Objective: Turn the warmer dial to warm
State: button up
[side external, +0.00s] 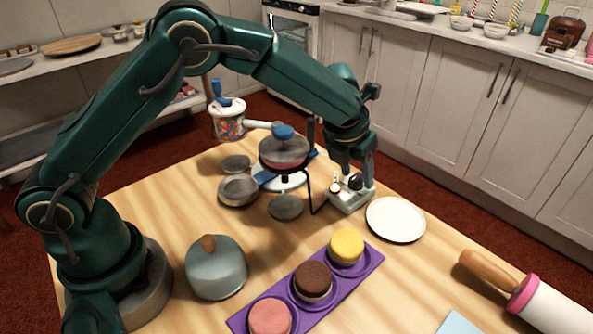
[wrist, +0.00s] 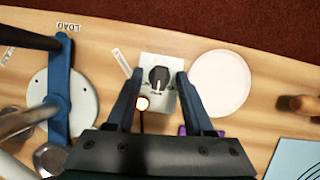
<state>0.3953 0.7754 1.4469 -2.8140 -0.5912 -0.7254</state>
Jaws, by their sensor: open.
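The warmer is a small pale box (side external: 346,200) on the table, and its top faces me in the wrist view (wrist: 171,101). A dark round dial (wrist: 158,79) with a raised grip bar sits on it, with marks too small to read. The bar looks roughly upright in the wrist view; I cannot tell which setting it points to. A glowing orange-white lamp (wrist: 142,103) shows below left of the dial. My gripper (wrist: 159,74) is open, with one blue-grey finger on each side of the dial and visible gaps. In the side view my gripper (side external: 354,165) is low over the warmer.
A white plate (side external: 395,220) lies right of the warmer. The turntable stand (side external: 284,152) with pans and a thin black post is close on the left.

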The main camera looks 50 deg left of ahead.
jog(key=n, duration=0.2)
jog(key=n+y, duration=0.1)
jog(key=n, duration=0.1)
jog(key=shift+d+g+y, duration=0.15)
jog(key=shift+g+y, duration=0.15)
jog(key=shift+r+n, duration=0.25)
jog(key=shift+n, duration=0.25)
jog(key=v, duration=0.4)
jog(key=shift+d+r, duration=0.1)
jog(key=shift+r, duration=0.05)
jog(key=a, duration=0.2)
jog(key=shift+w+a+n+y, duration=0.3)
jog(key=shift+a, duration=0.1)
jog(key=w+a+r+m+t, duration=0.1)
jog(key=w+a+r+t, duration=0.2)
jog(key=w+r, duration=0.25)
jog(key=w+a+r+t, duration=0.3)
jog(key=w+r, duration=0.1)
jog(key=w, duration=0.3)
jog(key=w+d+r+m+t+h, duration=0.2)
jog(key=w+r+m+t, duration=0.1)
jog(key=r, duration=0.3)
jog(key=w+d+r+m+t+h, duration=0.3)
jog(key=r+m, duration=0.2)
jog(key=r, duration=0.1)
